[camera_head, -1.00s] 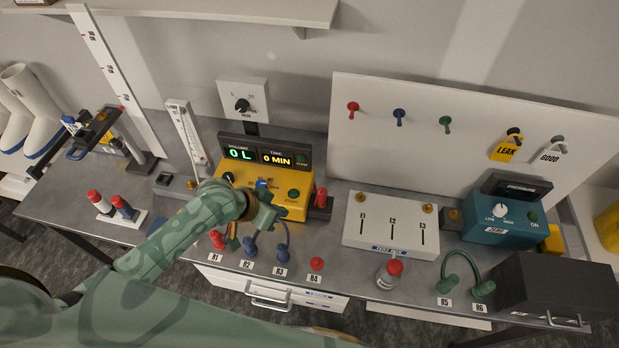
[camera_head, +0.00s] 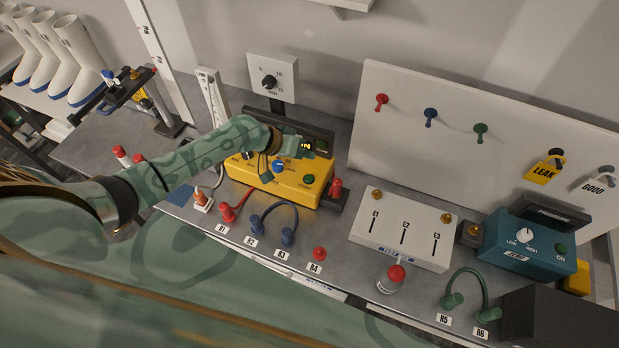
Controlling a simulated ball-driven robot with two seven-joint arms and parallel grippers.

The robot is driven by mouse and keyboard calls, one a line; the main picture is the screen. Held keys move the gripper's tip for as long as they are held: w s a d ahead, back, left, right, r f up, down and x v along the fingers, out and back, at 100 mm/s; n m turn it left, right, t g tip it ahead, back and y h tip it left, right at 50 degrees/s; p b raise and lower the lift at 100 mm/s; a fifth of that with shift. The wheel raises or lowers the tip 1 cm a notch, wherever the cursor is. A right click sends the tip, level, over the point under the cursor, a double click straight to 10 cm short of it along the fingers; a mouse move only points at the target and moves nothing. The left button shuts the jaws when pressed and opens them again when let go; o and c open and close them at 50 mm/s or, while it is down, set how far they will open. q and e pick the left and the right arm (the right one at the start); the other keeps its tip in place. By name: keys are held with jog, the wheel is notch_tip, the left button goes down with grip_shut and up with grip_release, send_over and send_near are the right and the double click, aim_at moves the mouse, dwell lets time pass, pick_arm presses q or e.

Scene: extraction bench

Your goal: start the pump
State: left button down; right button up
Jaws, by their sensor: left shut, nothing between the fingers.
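The yellow pump box (camera_head: 287,192) stands at the back of the bench, left of the middle. On its top are a blue knob (camera_head: 278,166) and a green button (camera_head: 309,179) near its right end. The dark display (camera_head: 325,139) behind it is mostly covered by my left gripper, and only a few lit characters show. My left gripper (camera_head: 302,150) is above the back of the pump box, in front of the display. It is shut and empty, up and left of the green button in the picture. Contact cannot be told. My right gripper is out of view.
A red-capped piece (camera_head: 335,188) stands at the pump's right end. Hoses and red and blue plugs (camera_head: 287,236) lie along the front edge. A white slotted box (camera_head: 403,231), a red-capped bottle (camera_head: 391,280) and a teal device (camera_head: 526,247) are to the right.

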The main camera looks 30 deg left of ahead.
pick_arm(q)
jog(key=b, duration=0.6)
send_over(305, 179)
notch_tip(305, 179, down, 7)
jog(key=shift+f, duration=0.1)
jog(key=shift+f+b, duration=0.3)
jog(key=shift+b, duration=0.1)
jog(key=shift+f, duration=0.1)
dwell(1.1)
jog(key=shift+f+b, duration=0.35)
jog(key=shift+f, duration=0.05)
